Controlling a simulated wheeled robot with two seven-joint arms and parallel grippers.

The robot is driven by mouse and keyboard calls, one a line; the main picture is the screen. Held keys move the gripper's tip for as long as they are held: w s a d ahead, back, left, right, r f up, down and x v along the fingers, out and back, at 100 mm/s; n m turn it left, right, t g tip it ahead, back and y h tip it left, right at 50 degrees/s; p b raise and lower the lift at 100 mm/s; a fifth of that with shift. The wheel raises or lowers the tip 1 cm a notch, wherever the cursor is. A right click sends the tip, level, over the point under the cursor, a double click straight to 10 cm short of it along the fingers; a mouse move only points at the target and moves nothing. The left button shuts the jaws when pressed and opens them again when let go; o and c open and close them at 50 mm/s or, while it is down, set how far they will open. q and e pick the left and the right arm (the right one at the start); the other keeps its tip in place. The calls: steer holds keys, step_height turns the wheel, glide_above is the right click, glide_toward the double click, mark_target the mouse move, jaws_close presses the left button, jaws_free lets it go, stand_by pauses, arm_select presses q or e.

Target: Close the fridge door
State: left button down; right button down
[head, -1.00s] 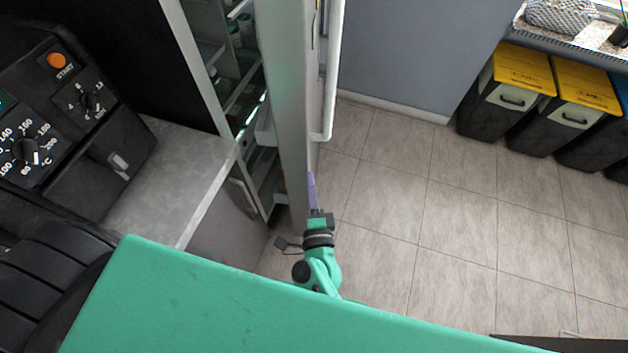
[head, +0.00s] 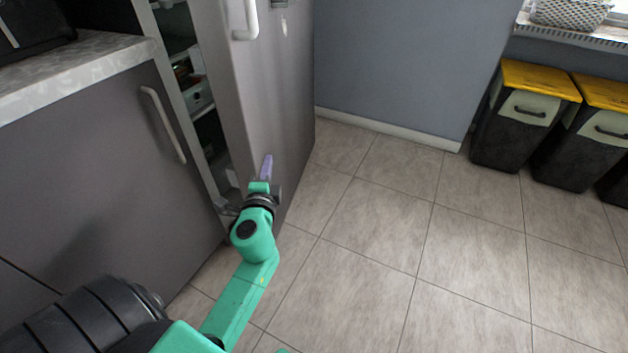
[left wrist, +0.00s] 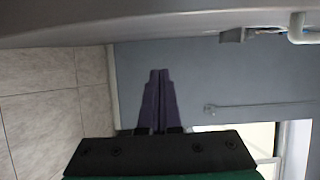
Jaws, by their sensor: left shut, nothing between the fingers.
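The fridge door (head: 283,100) is a tall grey panel standing partly open in the head view. A gap to its left shows the fridge's inside shelves (head: 193,90). A white handle (head: 249,22) is on the door's upper part. My left gripper (head: 267,163) is shut and empty, with its purple fingers in front of the lower part of the door's outer face; I cannot tell whether they touch it. The left wrist view shows the shut fingers (left wrist: 159,95) with a grey surface along the top. My right gripper is not in view.
A grey counter (head: 75,75) with a cabinet front (head: 95,160) is at the left. Dark bins with yellow lids (head: 525,115) stand along the right side. The tiled floor (head: 400,230) between is clear, with a grey wall (head: 410,60) behind.

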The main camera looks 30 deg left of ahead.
mark_target(257, 137)
arm_select(q)
steer(key=w+a, duration=0.2)
steer(key=a, duration=0.1)
steer(key=w+a, duration=0.5)
steer(key=a, duration=0.1)
steer(key=shift+w+r+p, duration=0.3)
steer(key=shift+w+p, duration=0.05)
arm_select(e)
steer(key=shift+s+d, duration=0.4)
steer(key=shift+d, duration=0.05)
